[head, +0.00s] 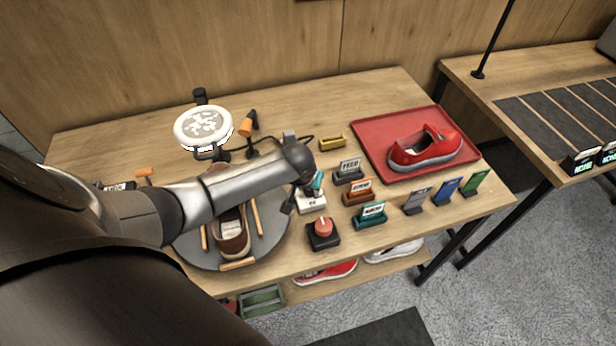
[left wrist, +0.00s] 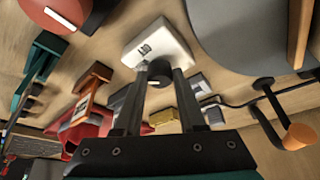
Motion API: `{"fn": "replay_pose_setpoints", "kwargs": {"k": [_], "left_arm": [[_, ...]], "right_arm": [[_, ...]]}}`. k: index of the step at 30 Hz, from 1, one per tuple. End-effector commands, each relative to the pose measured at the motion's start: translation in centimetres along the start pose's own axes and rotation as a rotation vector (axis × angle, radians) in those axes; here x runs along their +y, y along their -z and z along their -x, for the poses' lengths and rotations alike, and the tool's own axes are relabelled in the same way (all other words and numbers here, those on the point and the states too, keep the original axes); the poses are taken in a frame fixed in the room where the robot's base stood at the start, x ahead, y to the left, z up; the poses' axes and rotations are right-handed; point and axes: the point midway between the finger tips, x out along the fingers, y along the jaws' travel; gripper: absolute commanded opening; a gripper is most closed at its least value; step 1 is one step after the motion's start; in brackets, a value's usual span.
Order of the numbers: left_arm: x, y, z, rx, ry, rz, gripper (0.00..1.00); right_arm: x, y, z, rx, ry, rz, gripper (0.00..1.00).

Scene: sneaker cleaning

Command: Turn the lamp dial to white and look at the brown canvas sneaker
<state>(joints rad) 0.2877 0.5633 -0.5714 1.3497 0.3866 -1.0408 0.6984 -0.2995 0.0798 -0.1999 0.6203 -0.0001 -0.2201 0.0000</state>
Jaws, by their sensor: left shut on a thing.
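The brown canvas sneaker (head: 233,238) lies on a round grey turntable (head: 187,252), partly hidden behind my left arm. The lamp has a bright round white head (head: 203,126) above the turntable's back edge. A small white box (head: 312,204) with a dark round dial stands to the right of the turntable. The white box (left wrist: 160,42) and its dial (left wrist: 159,70) show more clearly in the left wrist view. My left gripper (left wrist: 158,84) is shut on the dial there. In the head view the gripper (head: 309,190) mostly hides the dial. My right gripper is not in view.
A red button on a black base (head: 323,234) and several small labelled signs stand to the right. A red tray (head: 377,150) holds a red sneaker (head: 425,152). An orange-ended tool (head: 248,124) stands near the lamp head. More shoes sit on a lower shelf.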

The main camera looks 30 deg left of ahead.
Motion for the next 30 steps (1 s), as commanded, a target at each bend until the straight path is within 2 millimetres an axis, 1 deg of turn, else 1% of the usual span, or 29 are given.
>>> {"fn": "replay_pose_setpoints", "kwargs": {"k": [1,9,17,29,30], "left_arm": [[0.2,0.0,0.3,-0.004,0.01,0.033,0.0],[0.2,0.0,0.1,-0.001,0.065,0.163,0.0],[0.2,0.1,0.0,0.0,0.087,0.215,0.0],[0.1,0.1,-0.1,0.001,0.091,0.219,0.0],[0.1,0.1,-0.1,0.001,0.091,0.219,0.41]], "right_arm": [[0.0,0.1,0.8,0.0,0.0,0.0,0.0],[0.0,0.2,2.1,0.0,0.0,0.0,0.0],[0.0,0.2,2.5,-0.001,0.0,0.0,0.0],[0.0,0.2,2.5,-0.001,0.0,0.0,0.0],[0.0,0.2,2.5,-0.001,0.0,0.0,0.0]]}}
